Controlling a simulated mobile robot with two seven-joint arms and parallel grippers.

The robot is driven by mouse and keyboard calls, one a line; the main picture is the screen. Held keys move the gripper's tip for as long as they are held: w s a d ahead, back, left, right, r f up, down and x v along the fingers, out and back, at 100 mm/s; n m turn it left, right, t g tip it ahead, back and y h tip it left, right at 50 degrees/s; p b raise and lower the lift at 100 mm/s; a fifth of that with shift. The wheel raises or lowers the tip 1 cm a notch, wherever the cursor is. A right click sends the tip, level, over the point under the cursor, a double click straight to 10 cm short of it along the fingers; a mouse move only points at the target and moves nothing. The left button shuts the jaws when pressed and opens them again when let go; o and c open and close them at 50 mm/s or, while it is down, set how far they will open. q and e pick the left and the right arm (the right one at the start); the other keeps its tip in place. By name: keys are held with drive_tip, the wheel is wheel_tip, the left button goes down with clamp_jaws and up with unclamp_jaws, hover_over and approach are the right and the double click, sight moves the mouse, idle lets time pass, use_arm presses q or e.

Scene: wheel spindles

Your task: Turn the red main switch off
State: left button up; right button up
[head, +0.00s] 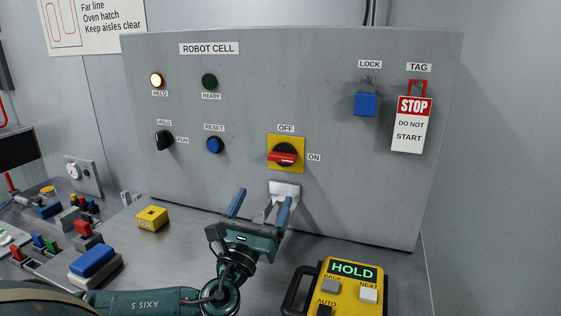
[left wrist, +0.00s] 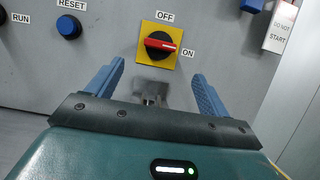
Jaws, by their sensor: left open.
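The red main switch (head: 284,158) sits on a yellow plate on the grey ROBOT CELL panel. Its red handle lies roughly horizontal, towards the ON label at the right; the OFF label is above the plate. The switch also shows in the left wrist view (left wrist: 161,45), with the handle towards ON. My left gripper (head: 265,200) is open and empty, just below and in front of the switch, apart from it. In the left wrist view its blue fingers (left wrist: 159,75) stand apart, below the yellow plate. My right gripper is not in view.
A light metal piece (head: 285,189) sits below the switch. A blue padlock (head: 366,104) and a STOP tag (head: 411,124) hang at the panel's right. A yellow HOLD pendant (head: 346,285) and a small yellow box (head: 152,219) are on the bench. A black HOLD/RUN knob (head: 164,141) is left.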

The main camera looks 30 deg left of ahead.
sight(280, 161)
use_arm(q)
drive_tip(key=p+x, duration=0.2)
drive_tip(key=x, duration=0.9)
drive_tip(key=shift+c, duration=0.4)
drive_tip(key=shift+f, duration=0.1)
drive_tip(key=c, duration=0.9)
